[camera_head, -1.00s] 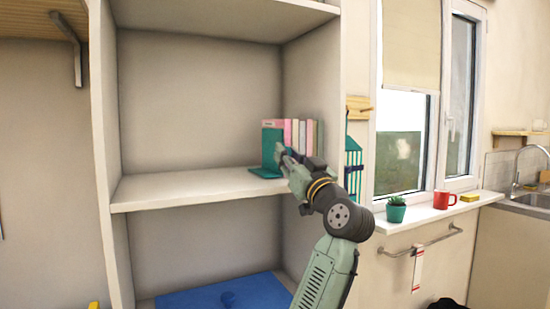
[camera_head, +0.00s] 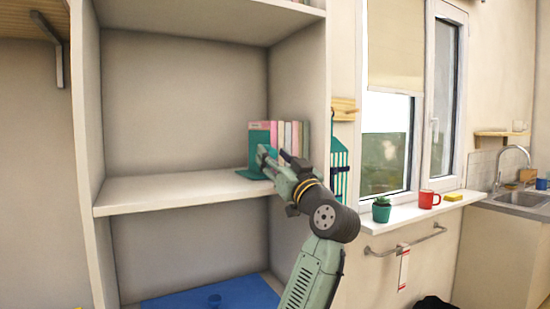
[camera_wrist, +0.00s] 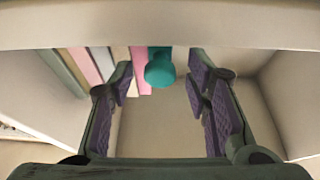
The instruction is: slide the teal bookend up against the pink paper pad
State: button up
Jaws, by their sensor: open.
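The teal bookend (camera_head: 257,138) stands upright on the shelf, its flat foot (camera_head: 249,174) reaching left. The pink paper pad (camera_head: 273,130) stands just right of it in the head view. In the wrist view the picture is turned over, so the pink pad (camera_wrist: 140,62) shows left of the bookend (camera_wrist: 160,53). No clear gap shows between them, but I cannot tell if they touch. My gripper (camera_head: 266,155) is in front of the bookend. Its open fingers (camera_wrist: 160,75) lie either side of a rounded teal part of the bookend, apart from it.
Several other upright books or pads (camera_head: 297,138) fill the shelf's right end against the side wall. The shelf (camera_head: 150,193) is clear to the left. Its front edge crosses the top of the wrist view. A blue lidded box (camera_head: 215,299) sits below.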

jog(key=v, duration=1.2)
